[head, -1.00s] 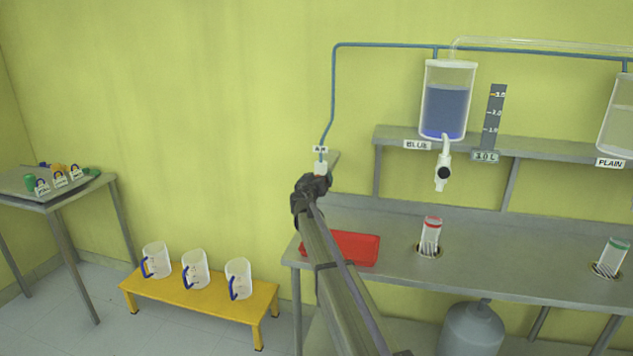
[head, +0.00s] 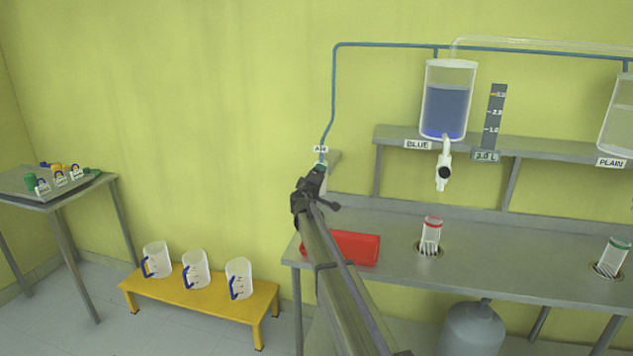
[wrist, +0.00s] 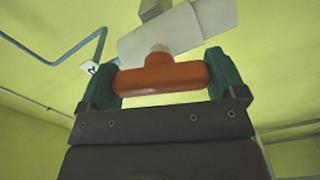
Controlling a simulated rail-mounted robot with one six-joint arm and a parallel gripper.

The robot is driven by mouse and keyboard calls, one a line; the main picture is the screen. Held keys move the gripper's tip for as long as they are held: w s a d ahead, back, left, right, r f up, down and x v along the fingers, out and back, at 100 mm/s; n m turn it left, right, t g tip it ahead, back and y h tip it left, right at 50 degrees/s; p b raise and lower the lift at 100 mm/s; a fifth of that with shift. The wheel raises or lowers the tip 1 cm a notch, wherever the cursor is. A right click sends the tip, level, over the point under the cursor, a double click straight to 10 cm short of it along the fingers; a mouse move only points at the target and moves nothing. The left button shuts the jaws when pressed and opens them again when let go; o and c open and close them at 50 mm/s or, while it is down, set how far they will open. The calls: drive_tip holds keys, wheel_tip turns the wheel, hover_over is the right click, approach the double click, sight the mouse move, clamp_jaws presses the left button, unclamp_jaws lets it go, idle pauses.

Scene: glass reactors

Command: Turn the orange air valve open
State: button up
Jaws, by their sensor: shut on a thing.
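The orange air valve handle (wrist: 160,77) is a T-shaped bar in the wrist view, joined by a short stem to a white valve body (wrist: 178,30). My gripper (wrist: 162,82) is shut on the handle, with a green-padded finger at each end of the bar. In the head view my gripper (head: 317,177) is at the air line, just below the AIR label (head: 320,149). There my own gripper and wrist hide the orange handle.
A blue pipe (head: 333,95) runs up the wall from the valve. A red tray (head: 350,248) lies on the steel bench below. A tank of blue liquid (head: 446,110) hangs to the right. White jugs stand on a yellow bench (head: 200,299) at lower left.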

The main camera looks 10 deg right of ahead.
drive_tip(key=shift+f+n, duration=0.1)
drive_tip(key=shift+n, duration=1.8)
drive_tip(key=o, duration=0.6)
drive_tip(key=shift+o, duration=0.2)
drive_tip(key=v, duration=1.1)
drive_tip(key=shift+d, duration=0.1)
